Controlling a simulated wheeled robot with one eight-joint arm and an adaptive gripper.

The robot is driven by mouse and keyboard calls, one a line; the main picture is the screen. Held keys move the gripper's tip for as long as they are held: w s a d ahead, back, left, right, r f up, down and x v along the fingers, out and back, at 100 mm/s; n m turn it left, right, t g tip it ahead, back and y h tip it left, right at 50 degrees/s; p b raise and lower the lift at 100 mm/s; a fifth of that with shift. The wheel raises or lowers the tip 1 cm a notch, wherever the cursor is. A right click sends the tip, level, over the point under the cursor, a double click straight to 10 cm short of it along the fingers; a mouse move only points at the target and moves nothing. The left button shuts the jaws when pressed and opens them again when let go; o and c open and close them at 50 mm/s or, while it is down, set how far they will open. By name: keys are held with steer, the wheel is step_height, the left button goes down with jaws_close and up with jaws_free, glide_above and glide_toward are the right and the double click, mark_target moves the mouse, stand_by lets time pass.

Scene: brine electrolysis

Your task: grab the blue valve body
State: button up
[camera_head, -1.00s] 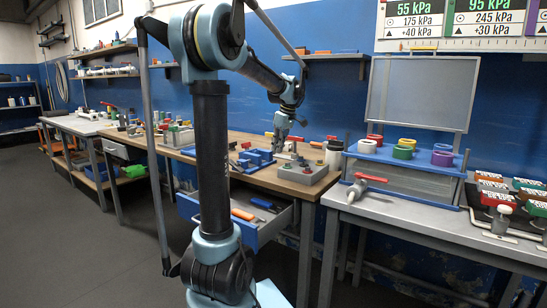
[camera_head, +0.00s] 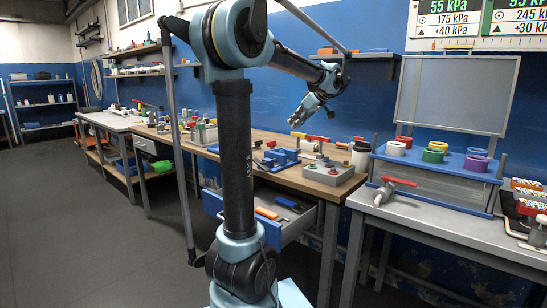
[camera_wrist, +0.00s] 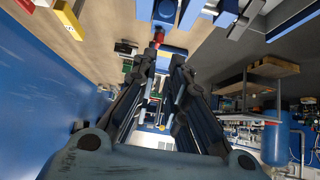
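Several blue parts (camera_head: 276,160) sit close together on the wooden bench in the head view; which one is the valve body I cannot tell. In the wrist view, a blue piece with a round opening (camera_wrist: 165,10) lies at the top edge, beyond my fingertips. My gripper (camera_head: 297,119) is raised above the bench, over and behind the blue parts, with clear air below it. In the wrist view my gripper (camera_wrist: 164,56) has its two fingers apart with nothing held between them.
A grey box with buttons (camera_head: 334,173) and a white cup (camera_head: 361,157) stand right of the blue parts. An open drawer (camera_head: 262,222) juts out below the bench. A red-handled valve (camera_head: 392,187) lies on the right table.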

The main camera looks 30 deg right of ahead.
glide_above(280, 151)
steer(key=f, duration=0.8)
steer(key=shift+w+d+f, duration=0.15)
steer(key=shift+w+d, duration=0.15)
steer(key=shift+w, duration=0.05)
steer(key=shift+w+r+x, duration=0.1)
steer(key=shift+x, duration=0.75)
steer(key=shift+w+r+x, duration=0.15)
steer(key=shift+x, duration=0.7)
steer(key=shift+w+r+x, duration=0.1)
steer(key=shift+x, duration=0.75)
jaws_close()
steer(key=shift+r, duration=0.1)
